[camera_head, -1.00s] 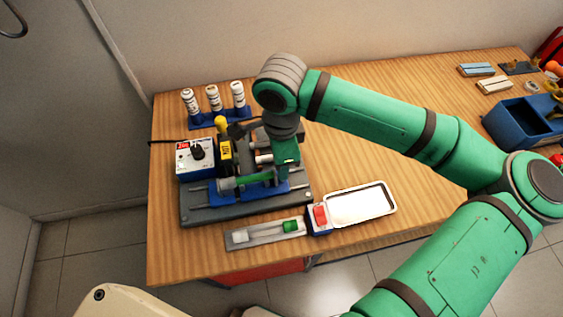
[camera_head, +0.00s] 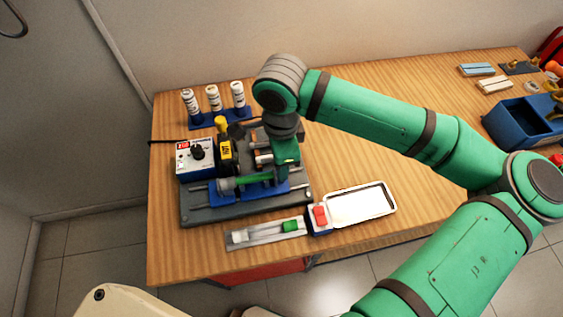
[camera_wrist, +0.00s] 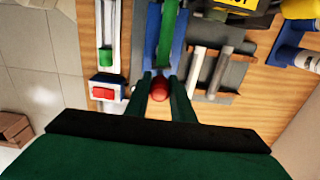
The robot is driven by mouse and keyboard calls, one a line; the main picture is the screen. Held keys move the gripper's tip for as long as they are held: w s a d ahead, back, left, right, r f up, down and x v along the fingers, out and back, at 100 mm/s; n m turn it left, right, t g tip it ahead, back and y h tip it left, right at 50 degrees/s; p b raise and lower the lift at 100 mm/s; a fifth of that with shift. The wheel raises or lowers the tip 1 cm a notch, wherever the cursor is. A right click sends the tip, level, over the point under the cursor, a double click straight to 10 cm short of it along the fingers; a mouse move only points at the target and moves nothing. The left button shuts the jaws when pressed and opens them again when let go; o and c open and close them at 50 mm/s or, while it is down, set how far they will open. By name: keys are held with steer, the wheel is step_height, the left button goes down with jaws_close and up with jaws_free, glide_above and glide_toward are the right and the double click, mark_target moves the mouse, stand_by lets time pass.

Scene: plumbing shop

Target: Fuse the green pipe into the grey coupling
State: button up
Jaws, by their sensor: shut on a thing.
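The green pipe (camera_head: 256,179) lies level along the blue holders of the bench machine (camera_head: 190,217). Its left end meets a grey piece (camera_head: 228,184), which looks like the grey coupling; I cannot tell how far it is seated. In the wrist view the green pipe (camera_wrist: 168,30) runs along a blue holder, straight ahead of my fingers. My gripper (camera_wrist: 160,86) is at the machine's right end, shut on a round red knob (camera_wrist: 160,90) in line with the holder. The knob is hidden in the head view, where my gripper (camera_head: 286,170) covers the pipe's right end.
A control box with a dial (camera_head: 197,155) and a yellow-black tool (camera_head: 226,151) stand behind the pipe. A tray with a green block (camera_head: 290,226), a red-topped block (camera_head: 320,214) and a white tray (camera_head: 360,204) lie in front. Bottles (camera_head: 213,98) stand behind.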

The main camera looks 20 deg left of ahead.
steer(key=shift+w, duration=0.15)
steer(key=shift+w+d, duration=0.6)
steer(key=shift+d, duration=0.3)
steer(key=shift+w+d, duration=0.55)
steer(key=shift+d, duration=0.35)
steer(key=o, duration=0.9)
steer(key=shift+r, duration=0.1)
step_height(320, 180, up, 8)
steer(key=shift+s+f, duration=0.1)
